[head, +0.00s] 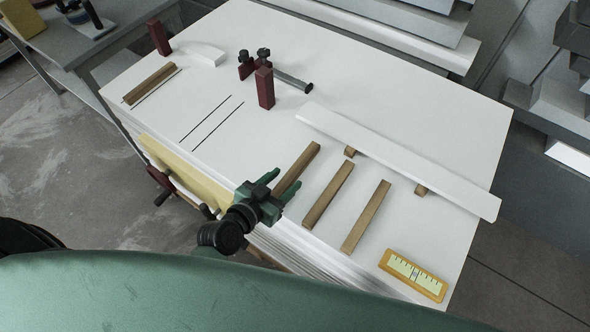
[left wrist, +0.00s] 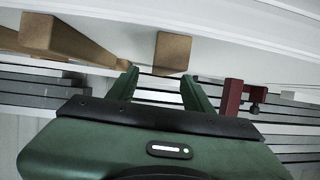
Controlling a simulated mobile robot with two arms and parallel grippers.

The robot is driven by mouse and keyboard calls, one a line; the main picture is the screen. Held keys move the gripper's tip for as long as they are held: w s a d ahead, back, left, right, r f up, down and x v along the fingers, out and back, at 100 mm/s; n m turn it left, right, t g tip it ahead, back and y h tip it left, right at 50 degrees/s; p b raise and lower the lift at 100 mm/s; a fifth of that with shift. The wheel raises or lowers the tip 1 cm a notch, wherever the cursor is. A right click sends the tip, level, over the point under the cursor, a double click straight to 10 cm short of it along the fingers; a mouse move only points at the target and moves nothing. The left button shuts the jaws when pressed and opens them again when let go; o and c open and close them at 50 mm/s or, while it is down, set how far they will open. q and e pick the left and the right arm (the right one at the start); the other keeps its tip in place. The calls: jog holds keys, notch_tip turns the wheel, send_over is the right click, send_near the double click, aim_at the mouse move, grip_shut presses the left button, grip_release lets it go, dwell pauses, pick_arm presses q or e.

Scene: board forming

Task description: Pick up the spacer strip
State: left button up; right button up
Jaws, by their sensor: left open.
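Several brown wooden spacer strips lie on the white board table. The nearest one (head: 300,168) has its front end by my left gripper (head: 279,185), which is open with its green fingers either side of that end. In the left wrist view the strip's end (left wrist: 173,52) shows just beyond the open fingers (left wrist: 162,86), in line with the gap; I cannot tell whether they touch. Two more strips lie to its right, a middle one (head: 328,195) and a right one (head: 366,217). My right gripper is not in view.
A long white board (head: 400,161) rests on small wooden blocks behind the strips. A yellow ruler gauge (head: 413,275) lies at the front right. A dark red block (head: 265,88) and a clamp (head: 290,80) stand farther back. Another strip (head: 150,84) lies at the far left.

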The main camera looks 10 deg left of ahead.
aim_at(290, 175)
pick_arm(q)
jog(key=x, duration=0.3)
jog(key=shift+w+f, duration=0.3)
jog(key=shift+w, duration=0.05)
jog(key=shift+w+f, duration=0.1)
jog(key=shift+w, duration=0.05)
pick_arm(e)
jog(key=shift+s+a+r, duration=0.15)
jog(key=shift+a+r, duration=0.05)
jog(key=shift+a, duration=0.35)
pick_arm(q)
grip_shut()
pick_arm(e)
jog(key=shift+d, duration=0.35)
